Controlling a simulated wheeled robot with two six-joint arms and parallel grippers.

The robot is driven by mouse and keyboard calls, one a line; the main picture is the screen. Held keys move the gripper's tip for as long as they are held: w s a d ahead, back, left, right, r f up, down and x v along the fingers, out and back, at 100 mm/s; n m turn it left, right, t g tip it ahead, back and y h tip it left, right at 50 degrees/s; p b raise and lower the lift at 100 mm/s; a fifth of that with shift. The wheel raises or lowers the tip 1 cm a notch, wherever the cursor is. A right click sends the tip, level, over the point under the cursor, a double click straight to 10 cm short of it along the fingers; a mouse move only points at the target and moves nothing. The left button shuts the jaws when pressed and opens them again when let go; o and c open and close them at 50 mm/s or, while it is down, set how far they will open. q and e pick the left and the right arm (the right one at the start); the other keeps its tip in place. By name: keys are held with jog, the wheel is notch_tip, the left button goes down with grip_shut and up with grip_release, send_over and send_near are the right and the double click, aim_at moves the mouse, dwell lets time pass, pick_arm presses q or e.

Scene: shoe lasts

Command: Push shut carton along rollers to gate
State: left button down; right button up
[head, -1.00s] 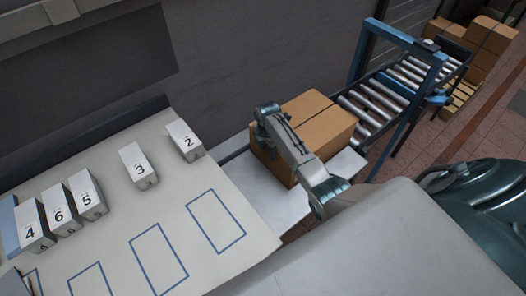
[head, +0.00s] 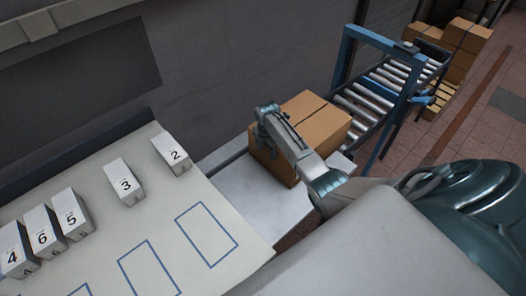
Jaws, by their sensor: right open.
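The shut brown carton (head: 312,120) sits on the white surface (head: 245,190) with its far right side close to the first rollers (head: 352,112). A dark strip runs across its closed top. The blue gate frame (head: 385,42) stands across the roller track, farther along from the carton. My right gripper (head: 262,134) is at the carton's near left side and open, with nothing held between its fingers. The fingertips are small and partly hidden, so I cannot tell whether they touch the carton. My left gripper is not in view.
A pale table (head: 120,215) at left holds several numbered white boxes (head: 125,183) and has blue outlined rectangles. A grey wall (head: 220,70) runs behind. Stacked brown cartons (head: 462,45) stand beyond the gate. The visible rollers up to the gate look clear.

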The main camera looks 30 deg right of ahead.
jog(key=shift+w+d+b, duration=0.25)
jog(key=shift+d+b, duration=0.45)
jog(key=shift+d, duration=1)
jog(key=shift+w+d+b, duration=0.25)
jog(key=shift+d+b, duration=0.45)
jog(key=shift+d, duration=1)
jog(key=shift+w+d+b, duration=0.25)
jog(key=shift+d+b, duration=0.45)
jog(key=shift+d, duration=1.1)
